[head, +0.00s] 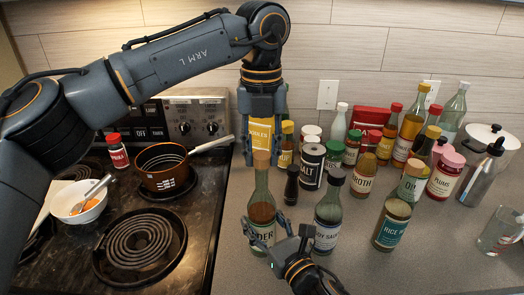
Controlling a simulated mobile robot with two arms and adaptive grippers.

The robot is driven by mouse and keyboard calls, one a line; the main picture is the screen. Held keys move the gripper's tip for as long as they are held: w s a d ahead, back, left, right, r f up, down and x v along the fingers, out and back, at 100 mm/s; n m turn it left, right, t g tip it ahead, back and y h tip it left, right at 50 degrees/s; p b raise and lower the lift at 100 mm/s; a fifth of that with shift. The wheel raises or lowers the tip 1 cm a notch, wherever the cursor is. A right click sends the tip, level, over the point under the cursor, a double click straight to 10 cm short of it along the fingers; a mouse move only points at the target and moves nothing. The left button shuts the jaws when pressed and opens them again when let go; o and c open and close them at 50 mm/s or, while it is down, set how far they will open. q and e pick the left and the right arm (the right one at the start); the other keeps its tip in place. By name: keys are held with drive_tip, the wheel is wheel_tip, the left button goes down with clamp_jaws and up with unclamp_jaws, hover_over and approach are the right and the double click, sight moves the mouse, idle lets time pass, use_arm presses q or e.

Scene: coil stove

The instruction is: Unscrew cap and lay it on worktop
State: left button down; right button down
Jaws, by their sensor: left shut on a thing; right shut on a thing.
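A glass bottle (262,209) with brown liquid and a label ending in "DER" stands upright on the grey worktop (350,277). Its tan cap (262,159) is at the top of the neck; I cannot tell whether it is still threaded on. My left gripper (262,152) comes down from above and is shut on the cap, one finger on each side. My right gripper (265,238) reaches in from the front and is shut on the lower body of the bottle. Its fingers hide part of the label.
A soy sauce bottle (328,215) and a rice vinegar bottle (396,218) stand close on the right. A small dark bottle (291,186) and several jars crowd behind. The coil stove (190,262) with a copper pot (164,175) lies left. Bare worktop lies at the front right.

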sight(262, 154)
use_arm(q)
drive_tip(key=shift+r, duration=1.95)
use_arm(e)
drive_tip(key=shift+f, duration=0.1)
use_arm(q)
drive_tip(key=shift+w, duration=0.1)
use_arm(e)
drive_tip(key=shift+c, duration=1.5)
unclamp_jaws()
drive_tip(key=v, duration=1.2)
